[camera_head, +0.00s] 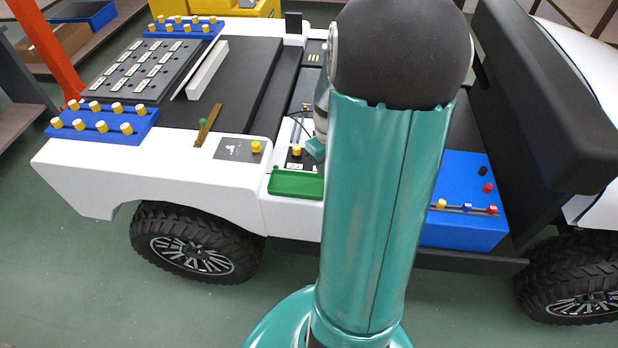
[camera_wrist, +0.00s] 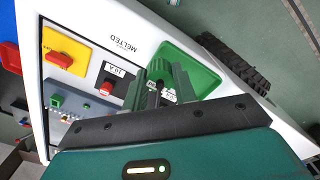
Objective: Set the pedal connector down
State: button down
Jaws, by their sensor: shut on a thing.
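My gripper (camera_wrist: 163,78) shows in the wrist view with its two dark green fingers close together. A small dark piece (camera_wrist: 158,88), taken as the pedal connector, sits between them and is mostly hidden. The fingertips are beside and partly in front of a green tray (camera_wrist: 196,79), near a white panel marked "MELTED". In the head view my gripper (camera_head: 315,149) is partly hidden behind my teal arm, just above the area behind the green tray (camera_head: 296,184). I cannot tell whether the held piece touches anything.
A red fuse-like piece (camera_wrist: 107,88) labelled "10 A" and a yellow block (camera_wrist: 65,50) with a red part are close to the fingers. Blue racks (camera_head: 103,122) with yellow-topped pieces lie on the cart's left. A blue box (camera_head: 462,190) with buttons stands on the right.

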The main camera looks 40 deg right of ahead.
jog(key=w+f, duration=0.1)
jog(key=f, duration=0.1)
jog(key=w+f, duration=0.4)
jog(key=shift+w+a+f, duration=0.1)
jog(key=shift+w+a, duration=0.1)
jog(key=shift+a, duration=0.1)
jog(key=shift+f, duration=1.5)
jog(key=shift+f, duration=0.15)
jog(key=c, duration=1.1)
grip_release()
notch_tip(320, 180, up, 12)
jog(key=s+a+r+t+h, duration=0.1)
jog(key=a+r+t, duration=0.1)
jog(key=a+r, duration=1.2)
jog(key=s+a+r+t, duration=0.1)
jog(key=s+a, duration=0.1)
jog(key=a, duration=0.2)
jog(key=s+a+r+n+t, duration=0.1)
jog(key=s+a, duration=0.2)
jog(key=a, duration=0.2)
jog(key=s+a+r+t+y, duration=0.1)
jog(key=s+a, duration=0.2)
jog(key=a, duration=0.1)
jog(key=shift+s+a+r+t, duration=0.25)
jog(key=shift+a+r+t, duration=0.05)
jog(key=shift+a, duration=0.1)
